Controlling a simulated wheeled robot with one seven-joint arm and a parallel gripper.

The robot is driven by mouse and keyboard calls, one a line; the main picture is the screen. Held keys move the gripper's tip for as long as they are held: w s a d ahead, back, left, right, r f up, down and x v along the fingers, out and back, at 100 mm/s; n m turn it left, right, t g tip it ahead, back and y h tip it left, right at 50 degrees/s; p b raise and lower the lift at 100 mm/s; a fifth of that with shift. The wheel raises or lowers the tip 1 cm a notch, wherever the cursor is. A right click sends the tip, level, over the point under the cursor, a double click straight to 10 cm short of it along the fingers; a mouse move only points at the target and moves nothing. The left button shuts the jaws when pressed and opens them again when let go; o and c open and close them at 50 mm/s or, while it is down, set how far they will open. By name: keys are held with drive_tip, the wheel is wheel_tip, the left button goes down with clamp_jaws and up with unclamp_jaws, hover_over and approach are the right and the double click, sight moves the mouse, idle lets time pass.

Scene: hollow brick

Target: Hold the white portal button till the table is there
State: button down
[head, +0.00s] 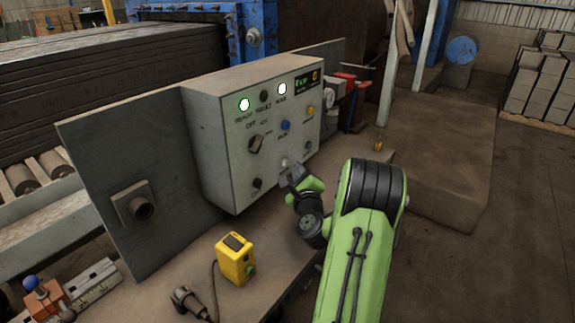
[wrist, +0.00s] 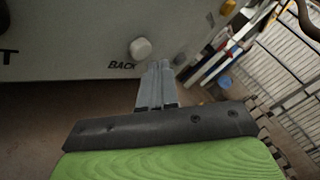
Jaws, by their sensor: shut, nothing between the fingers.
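The white button (head: 284,162) sits low on the front of the grey control box (head: 215,130). In the wrist view the white button (wrist: 141,48) is a round knob with the word BACK below it. My gripper (head: 291,172) is in front of the box's lower part, by the button. Its fingers are together and empty in the wrist view (wrist: 157,66). The tips show just below and right of the button, with a small gap in the picture. I cannot make out a table of the portal.
The box also has a blue button (head: 285,125), a yellow button (head: 310,110), a dark selector (head: 256,143) and two lit lamps, one at READY (head: 244,104). A yellow device (head: 236,259) stands on the bench left of my arm. Red and white items (head: 345,90) are behind the box.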

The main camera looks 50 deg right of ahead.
drive_tip(key=s+b, duration=0.2)
drive_tip(key=s, duration=0.1)
drive_tip(key=s+b, duration=0.2)
drive_tip(key=shift+d, duration=0.25)
drive_tip(key=shift+f, duration=0.1)
idle(0.3)
